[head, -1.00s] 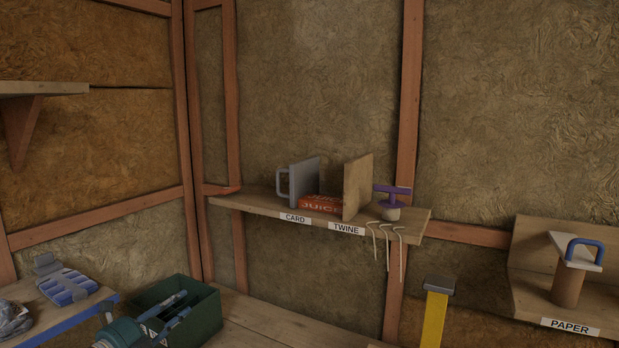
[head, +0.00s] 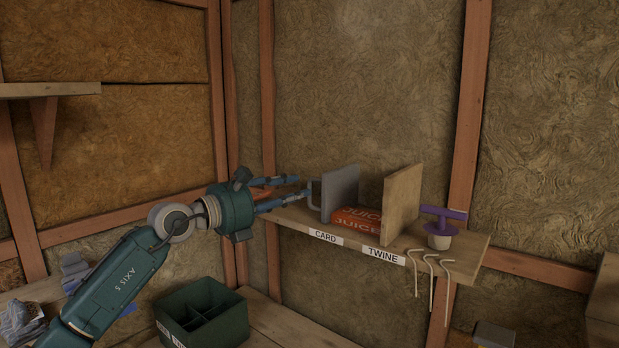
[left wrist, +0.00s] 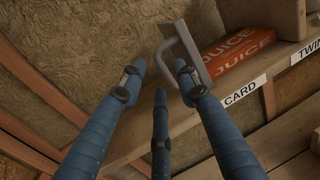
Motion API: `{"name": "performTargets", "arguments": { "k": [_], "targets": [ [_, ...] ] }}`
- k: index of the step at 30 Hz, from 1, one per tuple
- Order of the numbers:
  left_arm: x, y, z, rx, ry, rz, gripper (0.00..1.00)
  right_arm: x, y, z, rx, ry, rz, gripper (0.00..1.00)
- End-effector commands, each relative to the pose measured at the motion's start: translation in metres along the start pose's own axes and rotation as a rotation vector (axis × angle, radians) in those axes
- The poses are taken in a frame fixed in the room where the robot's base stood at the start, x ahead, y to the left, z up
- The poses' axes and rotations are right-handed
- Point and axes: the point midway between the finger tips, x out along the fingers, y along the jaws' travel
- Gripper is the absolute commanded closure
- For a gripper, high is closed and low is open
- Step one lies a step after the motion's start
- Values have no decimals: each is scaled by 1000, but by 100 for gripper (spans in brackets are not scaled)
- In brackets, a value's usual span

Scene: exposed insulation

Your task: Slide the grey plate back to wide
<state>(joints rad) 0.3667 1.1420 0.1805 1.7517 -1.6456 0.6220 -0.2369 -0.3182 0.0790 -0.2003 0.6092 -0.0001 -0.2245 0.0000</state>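The grey plate (head: 341,192) stands upright on the wall shelf above the CARD label, with a grey handle (head: 314,193) on its left side. A red juice carton (head: 357,219) lies between it and an upright wooden board (head: 401,204). My left gripper (head: 302,186) reaches in from the left, with its fingers spread at the handle. In the left wrist view the plate (left wrist: 196,50) is nearly edge-on, and the handle (left wrist: 163,67) shows between the spread blue fingertips; I cannot tell whether they touch it. My right gripper is not in view.
The shelf (head: 462,247) carries CARD and TWINE labels. A green divided box (head: 203,312) sits below on the bench.

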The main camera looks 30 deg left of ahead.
Motion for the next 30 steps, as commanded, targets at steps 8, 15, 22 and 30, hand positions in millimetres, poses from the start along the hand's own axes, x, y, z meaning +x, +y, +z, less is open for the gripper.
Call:
{"name": "performTargets", "arguments": {
  "k": [8, 15, 22, 30],
  "targets": [
    [41, 1, 4, -5, -3, 1, 68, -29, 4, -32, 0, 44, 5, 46],
    [51, 0, 0, -2, 0, 0, 68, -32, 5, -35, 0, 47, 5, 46],
    [51, 0, -1, -2, 0, 0, 76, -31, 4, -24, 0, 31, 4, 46],
    [51, 0, -1, -2, 0, 0, 100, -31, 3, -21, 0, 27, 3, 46]
  ]
}}
